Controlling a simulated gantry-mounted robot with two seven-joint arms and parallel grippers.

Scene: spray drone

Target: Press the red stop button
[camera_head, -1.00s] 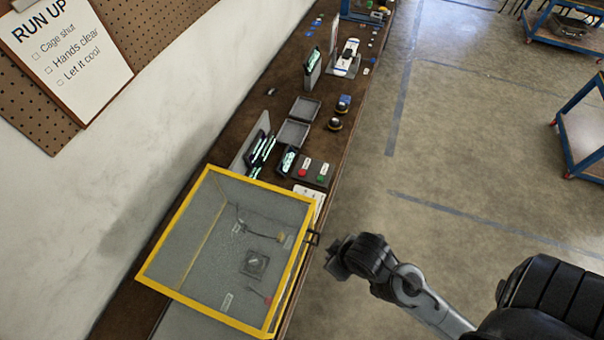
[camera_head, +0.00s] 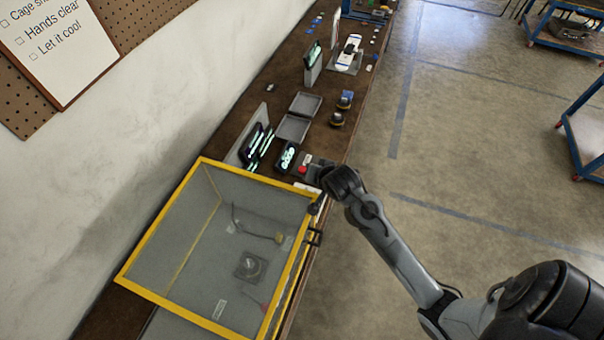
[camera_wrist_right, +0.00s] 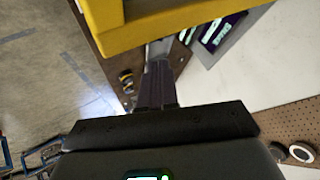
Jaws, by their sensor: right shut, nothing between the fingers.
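The red stop button (camera_head: 302,169) sits on a small dark panel on the bench, just beyond the yellow-framed cage. The green button beside it, visible a second ago, is now hidden behind my right gripper. My right gripper (camera_head: 318,203) is at the cage's far right corner, on the near side of the red button and apart from it in the picture. In the right wrist view its fingers (camera_wrist_right: 158,75) are together and empty, pointing along the bench beside the yellow frame. The red button does not show in that view. My left gripper is not in view.
The yellow-framed cage (camera_head: 160,287) with clear walls fills the near bench and borders the button panel. A lit handheld display (camera_head: 287,156) stands left of the button. The floor right of the bench is open.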

